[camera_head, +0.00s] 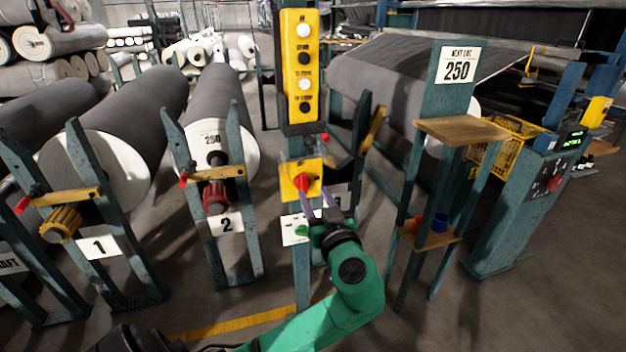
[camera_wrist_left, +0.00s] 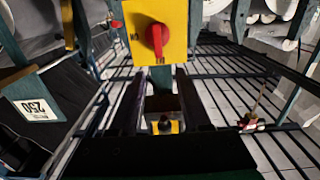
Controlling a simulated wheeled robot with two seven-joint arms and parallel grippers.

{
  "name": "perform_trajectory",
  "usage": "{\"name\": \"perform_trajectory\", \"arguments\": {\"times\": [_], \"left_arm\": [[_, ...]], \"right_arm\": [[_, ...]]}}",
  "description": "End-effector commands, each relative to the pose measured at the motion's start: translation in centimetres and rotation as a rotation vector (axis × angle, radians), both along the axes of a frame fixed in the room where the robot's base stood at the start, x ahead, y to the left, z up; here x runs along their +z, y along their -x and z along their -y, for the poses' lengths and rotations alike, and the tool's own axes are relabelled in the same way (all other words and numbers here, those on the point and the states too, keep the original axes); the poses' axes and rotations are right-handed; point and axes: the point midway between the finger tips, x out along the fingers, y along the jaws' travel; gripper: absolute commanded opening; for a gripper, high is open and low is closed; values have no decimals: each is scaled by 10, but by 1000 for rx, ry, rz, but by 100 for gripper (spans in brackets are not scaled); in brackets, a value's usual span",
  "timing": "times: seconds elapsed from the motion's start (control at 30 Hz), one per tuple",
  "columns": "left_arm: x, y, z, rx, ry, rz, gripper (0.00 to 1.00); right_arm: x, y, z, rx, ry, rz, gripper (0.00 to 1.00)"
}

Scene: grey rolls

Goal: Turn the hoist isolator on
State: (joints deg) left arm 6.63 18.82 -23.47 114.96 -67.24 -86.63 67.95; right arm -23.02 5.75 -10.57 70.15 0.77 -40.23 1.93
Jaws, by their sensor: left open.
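The isolator is a yellow box (camera_head: 310,168) with a red rotary knob (camera_head: 301,183) on the teal post, below the yellow button panel (camera_head: 300,70). In the left wrist view the isolator's yellow face (camera_wrist_left: 178,18) is at the top, and its red knob (camera_wrist_left: 157,38) has its handle roughly upright in the picture. My right gripper is not in view.
Stands with large grey rolls (camera_head: 215,100) are at the left, numbered 1 and 2. A teal stand with a wooden shelf (camera_head: 462,131) and an orange and a blue cup (camera_head: 440,222) is at the right. A control console (camera_head: 530,190) stands beyond it. Open floor lies between.

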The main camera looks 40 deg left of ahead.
Motion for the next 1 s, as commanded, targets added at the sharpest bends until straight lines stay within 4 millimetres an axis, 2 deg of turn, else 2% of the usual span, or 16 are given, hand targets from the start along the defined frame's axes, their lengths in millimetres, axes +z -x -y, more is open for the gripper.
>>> {"name": "perform_trajectory", "arguments": {"times": [0.1, 0.3, 0.43, 0.63, 0.67, 0.7, 0.77, 1.0], "left_arm": [[2, -19, -27, 2, -6, -2, 48], [0, -42, -59, 0, -3, -3, 48], [-1, -47, -67, 0, 0, -4, 48], [-1, -47, -67, -1, 1, -4, 48], [-1, -47, -67, -1, 1, -4, 40], [-1, -47, -67, -1, 1, -4, 25], [-1, -47, -67, -1, 1, -4, 2], [-2, -47, -67, -1, -1, -7, 0]], "right_arm": [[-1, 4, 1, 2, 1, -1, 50], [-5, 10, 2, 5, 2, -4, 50], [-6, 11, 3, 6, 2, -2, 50], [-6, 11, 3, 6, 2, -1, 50], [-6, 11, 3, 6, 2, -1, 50], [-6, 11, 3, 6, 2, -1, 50], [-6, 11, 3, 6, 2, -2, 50], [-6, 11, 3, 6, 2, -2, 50]]}}
